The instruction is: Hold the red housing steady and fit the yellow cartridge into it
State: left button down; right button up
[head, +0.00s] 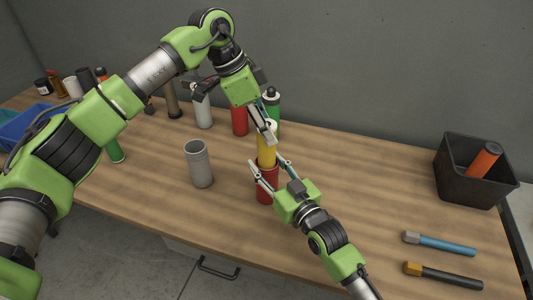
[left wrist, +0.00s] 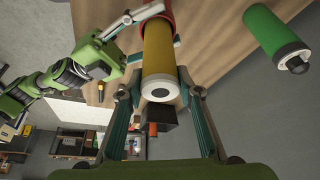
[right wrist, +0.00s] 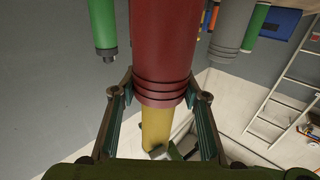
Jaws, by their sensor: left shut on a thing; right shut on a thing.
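The red housing (head: 265,192) stands upright on the wooden table near the middle. My right gripper (head: 268,177) is shut around it from the front right; its ringed upper end (right wrist: 162,85) sits between the fingers in the right wrist view. The yellow cartridge (head: 266,157) is upright directly above the housing, in line with it. My left gripper (head: 266,134) is shut on its upper part from above. In the left wrist view the cartridge (left wrist: 158,50) shows its pale end with a dark centre. Its lower end meets the housing's mouth; how deep it sits is hidden.
A grey open cylinder (head: 199,165) stands left of the housing. Behind are red (head: 240,121), green (head: 272,108) and silver (head: 203,112) cylinders. A black bin (head: 476,172) with an orange cylinder and two handled tools (head: 445,244) lie right. Table between is clear.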

pick_arm(q)
notch_tip(320, 180, down, 8)
jog(key=shift+r, duration=0.25)
jog(key=shift+f, duration=0.1)
jog(key=c, duration=1.5)
grip_release()
jog(key=shift+o, duration=0.2)
send_near(266, 151)
jog(key=shift+w+a+f, duration=0.1)
jog(key=shift+w+a, duration=0.05)
jog(key=shift+w, duration=0.4)
jog(key=shift+w+a+f, duration=0.1)
jog(key=shift+w+a, duration=0.05)
jog(key=shift+w, duration=0.4)
pick_arm(e)
jog(key=o, duration=1.3)
